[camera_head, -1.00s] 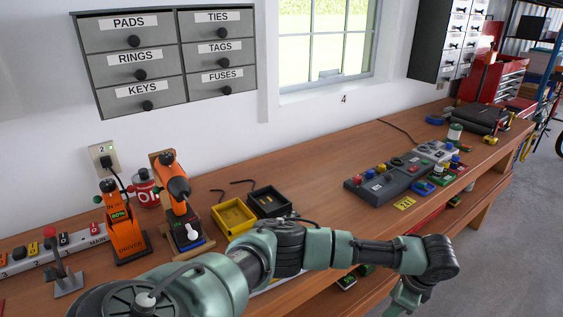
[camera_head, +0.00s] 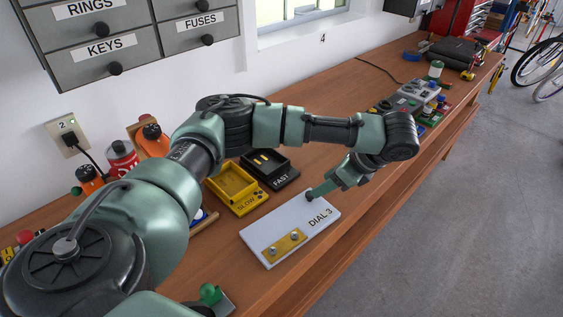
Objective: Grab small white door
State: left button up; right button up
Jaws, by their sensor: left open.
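A small white door-like panel (camera_head: 272,222) marked "DIAL 3" lies on the wooden bench in the head view. A brass plate with two screws is at its near left end. My left arm reaches over the bench from the left and bends down at the wrist. My left gripper (camera_head: 314,194) is open at the panel's far right edge. Its green fingertip overlaps the panel in the picture; I cannot tell whether it touches. The far finger is hidden behind the near parts. My right gripper is out of view.
The yellow SLOW tray (camera_head: 236,206) and black FAST tray (camera_head: 287,177) stand just behind the panel. Orange tools and a red can (camera_head: 121,155) stand at the left. The wooden bench (camera_head: 340,90) has clear room behind my arm.

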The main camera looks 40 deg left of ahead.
pick_arm(q)
jog(key=shift+p+x, duration=0.55)
jog(key=shift+x, duration=0.7)
jog(key=p+x, duration=0.1)
jog(key=x, duration=0.2)
jog(key=shift+s+f, duration=0.15)
jog(key=shift+f, duration=0.2)
jog(key=shift+a+f, duration=0.1)
jog(key=shift+f, duration=0.05)
grip_shut()
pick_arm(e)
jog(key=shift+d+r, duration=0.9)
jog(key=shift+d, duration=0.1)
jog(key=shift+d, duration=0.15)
